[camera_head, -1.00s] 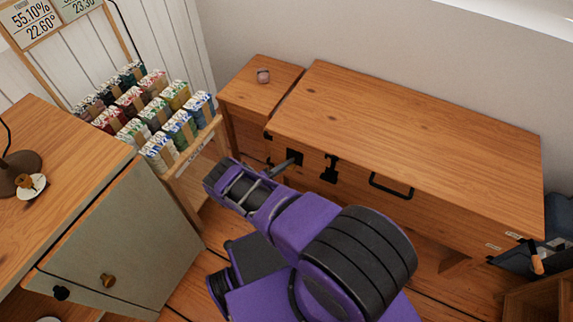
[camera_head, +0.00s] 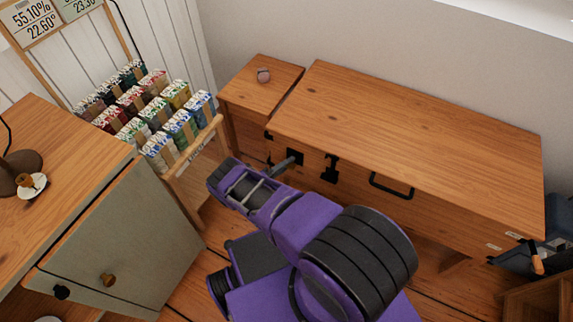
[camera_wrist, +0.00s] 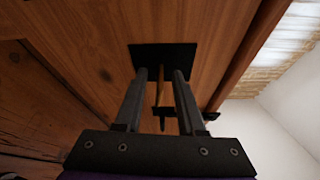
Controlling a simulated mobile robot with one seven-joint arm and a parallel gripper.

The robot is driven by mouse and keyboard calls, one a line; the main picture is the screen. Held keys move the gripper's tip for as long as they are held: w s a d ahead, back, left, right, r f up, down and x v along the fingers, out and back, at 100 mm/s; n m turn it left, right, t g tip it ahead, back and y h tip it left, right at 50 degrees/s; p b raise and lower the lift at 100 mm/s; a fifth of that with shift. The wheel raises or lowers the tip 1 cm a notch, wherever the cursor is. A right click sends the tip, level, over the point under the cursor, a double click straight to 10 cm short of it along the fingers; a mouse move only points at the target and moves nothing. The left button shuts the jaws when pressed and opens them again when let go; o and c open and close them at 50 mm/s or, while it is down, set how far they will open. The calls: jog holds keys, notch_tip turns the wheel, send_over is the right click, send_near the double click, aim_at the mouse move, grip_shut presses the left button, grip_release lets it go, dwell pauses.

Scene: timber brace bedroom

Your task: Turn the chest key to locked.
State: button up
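The wooden chest (camera_head: 415,140) stands against the wall with its lid closed. A black lock plate (camera_head: 295,157) is on its front face, left of a black latch (camera_head: 331,168). In the wrist view the lock plate (camera_wrist: 165,55) lies straight ahead, and a thin brass-coloured key (camera_wrist: 160,88) stands out from it. My gripper (camera_wrist: 160,76) is open, with one finger on each side of the key and a visible gap to both. In the head view my gripper (camera_head: 287,163) is right in front of the plate and the key cannot be made out.
A black handle (camera_head: 391,186) sticks out of the chest front, right of the latch. A small wooden cabinet (camera_head: 250,92) adjoins the chest's left end. A rack of coloured packets (camera_head: 150,115) and a grey-doored cabinet (camera_head: 120,240) stand close on the left.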

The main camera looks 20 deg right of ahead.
jog(key=shift+a, duration=0.1)
jog(key=v, duration=1.7)
jog(key=shift+a, duration=0.1)
